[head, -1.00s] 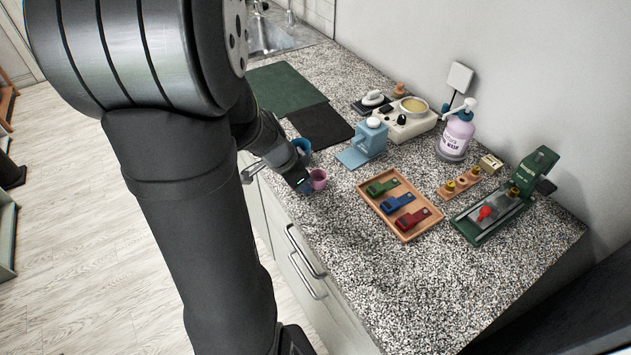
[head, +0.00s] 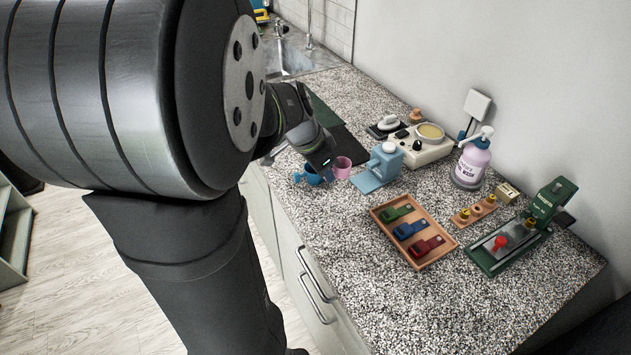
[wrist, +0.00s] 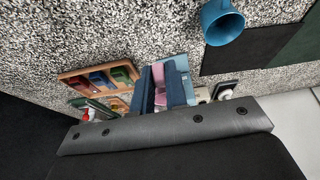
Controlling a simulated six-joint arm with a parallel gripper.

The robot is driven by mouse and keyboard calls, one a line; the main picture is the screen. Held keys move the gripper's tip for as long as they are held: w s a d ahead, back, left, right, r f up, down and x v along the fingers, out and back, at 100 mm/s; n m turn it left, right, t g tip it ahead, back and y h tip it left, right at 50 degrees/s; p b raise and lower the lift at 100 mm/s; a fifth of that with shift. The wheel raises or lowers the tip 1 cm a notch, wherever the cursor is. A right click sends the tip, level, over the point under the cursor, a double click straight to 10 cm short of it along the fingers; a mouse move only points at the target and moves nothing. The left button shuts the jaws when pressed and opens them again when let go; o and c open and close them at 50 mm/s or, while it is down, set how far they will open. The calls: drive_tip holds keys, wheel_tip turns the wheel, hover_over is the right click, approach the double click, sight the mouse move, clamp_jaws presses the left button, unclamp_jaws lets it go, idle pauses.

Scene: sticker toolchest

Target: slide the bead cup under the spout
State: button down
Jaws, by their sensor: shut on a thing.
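The pink bead cup (head: 342,167) is upright at the counter's left side, short of the blue dispenser (head: 383,162) and its flat blue base. My gripper (head: 328,170) reaches it from the left and is shut on it. In the wrist view, the pink cup (wrist: 159,86) shows between the two dark blue fingers of my gripper (wrist: 162,84). The cup is left of the dispenser's base in the head view, and I cannot tell whether they touch. The spout is hard to make out. The beads are not visible.
A blue mug (head: 312,177) stands close beside my gripper, towards the counter's front edge. A black mat (head: 345,143) lies behind. A wooden tray (head: 440,252) with coloured clips is right of the dispenser. A hotplate device (head: 424,150) and pump bottle (head: 472,162) stand at the back.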

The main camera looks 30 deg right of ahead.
sight(345, 167)
drive_tip(key=shift+n, duration=0.3)
drive_tip(key=d, duration=0.2)
drive_tip(key=d+f, duration=0.1)
drive_tip(key=d, duration=0.1)
drive_tip(key=w+d, duration=0.1)
drive_tip(key=d, duration=0.1)
drive_tip(key=shift+f, duration=0.35)
drive_tip(key=shift+a, duration=0.1)
drive_tip(key=shift+f, duration=0.1)
drive_tip(key=shift+w+d+f, duration=0.1)
drive_tip(key=shift+d+f, duration=0.05)
drive_tip(key=shift+f, duration=1.5)
drive_tip(key=shift+d+f, duration=0.15)
drive_tip(key=shift+f, duration=1.45)
drive_tip(key=shift+w+d, duration=0.2)
drive_tip(key=shift+d, duration=1.75)
drive_tip(key=shift+f, duration=0.2)
drive_tip(key=c, duration=1.4)
unclamp_jaws()
drive_tip(key=shift+o, duration=0.2)
